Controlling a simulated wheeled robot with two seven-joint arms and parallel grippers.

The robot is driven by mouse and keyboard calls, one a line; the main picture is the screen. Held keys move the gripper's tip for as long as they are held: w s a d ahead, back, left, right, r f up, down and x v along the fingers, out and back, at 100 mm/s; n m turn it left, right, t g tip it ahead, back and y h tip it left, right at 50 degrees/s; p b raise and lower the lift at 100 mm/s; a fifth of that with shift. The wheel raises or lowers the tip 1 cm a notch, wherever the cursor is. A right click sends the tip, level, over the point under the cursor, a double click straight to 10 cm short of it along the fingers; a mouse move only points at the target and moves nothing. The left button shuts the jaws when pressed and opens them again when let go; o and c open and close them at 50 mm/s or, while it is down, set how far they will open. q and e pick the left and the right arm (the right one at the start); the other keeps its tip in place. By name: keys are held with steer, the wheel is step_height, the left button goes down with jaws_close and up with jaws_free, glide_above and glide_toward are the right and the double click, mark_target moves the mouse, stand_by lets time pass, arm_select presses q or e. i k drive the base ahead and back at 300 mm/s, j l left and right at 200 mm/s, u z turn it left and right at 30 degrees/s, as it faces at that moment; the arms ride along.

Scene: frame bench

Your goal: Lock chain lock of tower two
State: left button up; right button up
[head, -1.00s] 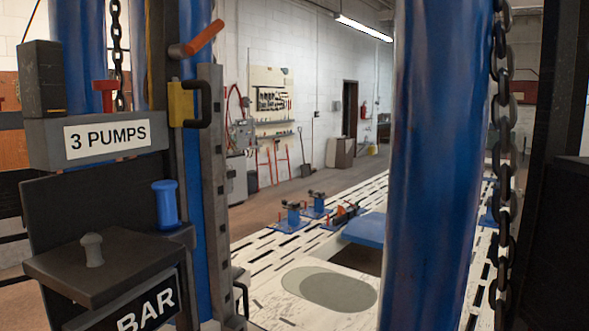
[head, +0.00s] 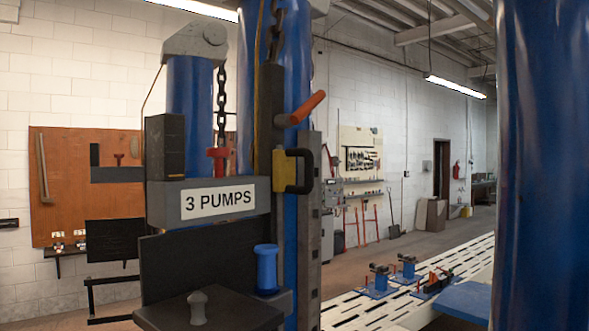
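A blue tower (head: 297,230) with a dark rail on its front stands left of the middle in the head view. A chain (head: 275,35) runs down its upper part. An orange lever (head: 308,107) sticks out up and to the right on it. Below the lever is a yellow block with a black loop handle (head: 285,172). I cannot tell which of these parts is the chain lock, or which tower is tower two. A second blue column (head: 540,170) fills the right edge. Neither of my grippers is in view.
A grey unit labelled "3 PUMPS" (head: 218,203) stands left of the tower, with a blue knob (head: 266,268) and a grey knob (head: 198,307) below. A second chain (head: 222,110) hangs behind it. The white slotted platform (head: 470,258) lies behind, between the columns.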

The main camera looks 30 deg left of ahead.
mark_target(287, 120)
steer(key=i+j+u, duration=0.15)
steer(key=u, duration=0.25)
steer(key=i+j+u, duration=0.15)
steer(key=u, duration=0.2)
steer(key=i+j+u, duration=0.2)
steer(key=u, duration=0.2)
steer(key=i+j+u, duration=0.1)
steer(key=u, duration=0.25)
steer(key=i, duration=0.1)
